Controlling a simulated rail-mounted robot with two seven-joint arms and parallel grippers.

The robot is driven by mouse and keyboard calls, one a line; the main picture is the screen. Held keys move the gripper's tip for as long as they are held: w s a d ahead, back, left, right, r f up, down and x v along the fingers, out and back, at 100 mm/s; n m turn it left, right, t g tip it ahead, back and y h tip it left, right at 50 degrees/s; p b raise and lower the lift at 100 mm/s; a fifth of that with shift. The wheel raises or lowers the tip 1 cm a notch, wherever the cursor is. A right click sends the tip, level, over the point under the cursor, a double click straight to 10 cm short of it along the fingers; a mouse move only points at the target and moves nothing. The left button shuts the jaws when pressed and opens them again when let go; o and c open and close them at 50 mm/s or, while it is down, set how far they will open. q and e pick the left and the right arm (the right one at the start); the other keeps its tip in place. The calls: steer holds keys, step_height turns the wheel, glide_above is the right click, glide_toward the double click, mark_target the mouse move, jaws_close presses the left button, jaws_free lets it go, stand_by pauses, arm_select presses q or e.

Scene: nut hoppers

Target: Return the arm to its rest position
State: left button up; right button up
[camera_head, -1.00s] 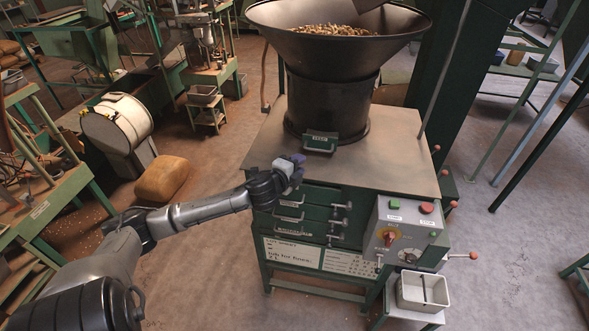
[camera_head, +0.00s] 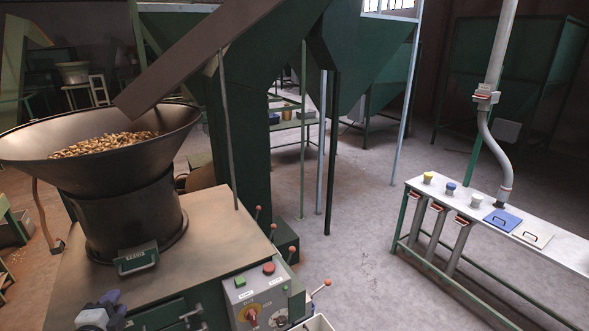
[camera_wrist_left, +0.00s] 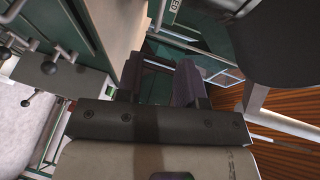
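My left gripper (camera_head: 104,308) shows at the bottom left of the head view, with its purple-grey fingers beside the front edge of the hopper machine's table (camera_head: 215,215). In the left wrist view the gripper (camera_wrist_left: 160,82) has its two dark fingers apart, with nothing between them. Most of my left arm is out of the head view. My right gripper is in neither view. The dark hopper (camera_head: 125,190) holds brown nuts (camera_head: 105,144) and has a small green labelled gate (camera_head: 137,258) at its base.
A control panel (camera_head: 258,300) with red and green buttons is right of the gripper. In the wrist view, dark knobs (camera_wrist_left: 48,68) stand out at the left. A white bench (camera_head: 470,212) with coloured caps and a pipe stands at right. Open floor (camera_head: 350,240) lies between.

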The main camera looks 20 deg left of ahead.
arm_select(q)
steer(key=s+d+f+n+g+p, duration=0.3)
steer(key=s+d+f+n+g, duration=0.5)
steer(key=s+d, duration=0.4)
steer(key=s+d+n+g+h+p, duration=0.1)
steer(key=s+d+h+p, duration=0.2)
steer(key=s+d, duration=0.4)
steer(key=s+d+n+g+h+p, duration=0.1)
steer(key=s+d+p, duration=0.4)
steer(key=d, duration=0.8)
steer(key=s+g+h, duration=0.1)
steer(key=s+h, duration=0.1)
steer(key=shift+s+d+r+h, duration=0.15)
steer(key=shift+s+h, duration=0.1)
steer(key=shift+h, duration=0.15)
